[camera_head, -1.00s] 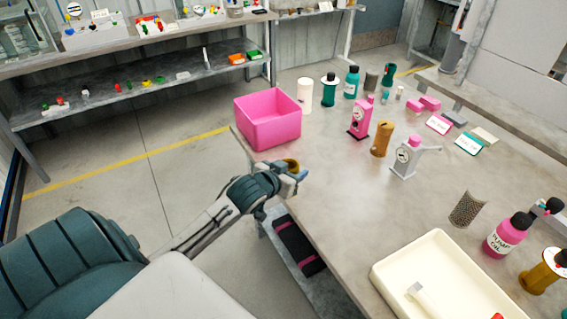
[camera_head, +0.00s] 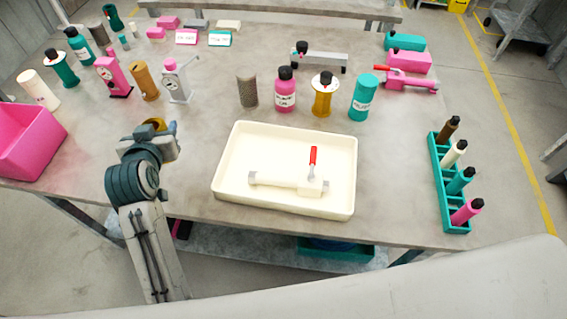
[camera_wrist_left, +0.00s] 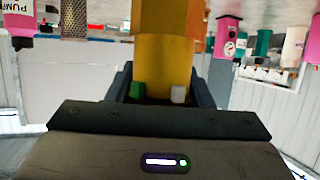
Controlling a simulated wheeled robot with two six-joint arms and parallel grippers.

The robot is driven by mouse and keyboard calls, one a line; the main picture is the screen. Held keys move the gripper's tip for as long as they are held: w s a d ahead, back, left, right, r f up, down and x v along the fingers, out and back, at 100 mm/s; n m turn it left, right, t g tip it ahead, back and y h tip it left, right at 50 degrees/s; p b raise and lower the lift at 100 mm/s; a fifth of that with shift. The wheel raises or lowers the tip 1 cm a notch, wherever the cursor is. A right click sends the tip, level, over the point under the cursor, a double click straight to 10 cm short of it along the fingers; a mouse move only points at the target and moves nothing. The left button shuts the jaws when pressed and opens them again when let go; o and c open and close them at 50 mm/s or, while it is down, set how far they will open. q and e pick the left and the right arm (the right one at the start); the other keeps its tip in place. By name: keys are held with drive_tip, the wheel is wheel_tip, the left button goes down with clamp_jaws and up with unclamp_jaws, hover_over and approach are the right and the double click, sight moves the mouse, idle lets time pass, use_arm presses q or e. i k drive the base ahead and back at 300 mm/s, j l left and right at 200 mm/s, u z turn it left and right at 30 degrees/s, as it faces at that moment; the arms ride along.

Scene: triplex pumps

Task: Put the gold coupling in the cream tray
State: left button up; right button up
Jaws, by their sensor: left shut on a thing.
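My left gripper (camera_head: 165,138) is shut on the gold coupling (camera_head: 153,124), a short gold ring-like piece largely hidden by the gripper in the head view. In the left wrist view the gold coupling (camera_wrist_left: 165,45) stands large between the fingers. The gripper is near the table's front edge, to the left of the cream tray and apart from it. The cream tray (camera_head: 265,150) sits at the middle front of the table. A cream tool with a red lever (camera_head: 290,182) lies in its front part. My right gripper is out of view.
A pink bin (camera_head: 28,140) stands at the left. A gold cylinder (camera_head: 145,82), a grey pump (camera_head: 177,84), a mesh sleeve (camera_head: 247,90) and several bottles stand behind. A teal rack (camera_head: 438,175) is at the right. The tray's back half is clear.

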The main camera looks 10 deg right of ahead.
sight(260, 151)
drive_tip(key=z, duration=1.7)
drive_tip(key=k+j+z, duration=0.25)
drive_tip(key=j, duration=0.35)
drive_tip(key=k+j+z, duration=0.25)
drive_tip(key=k+j, duration=0.3)
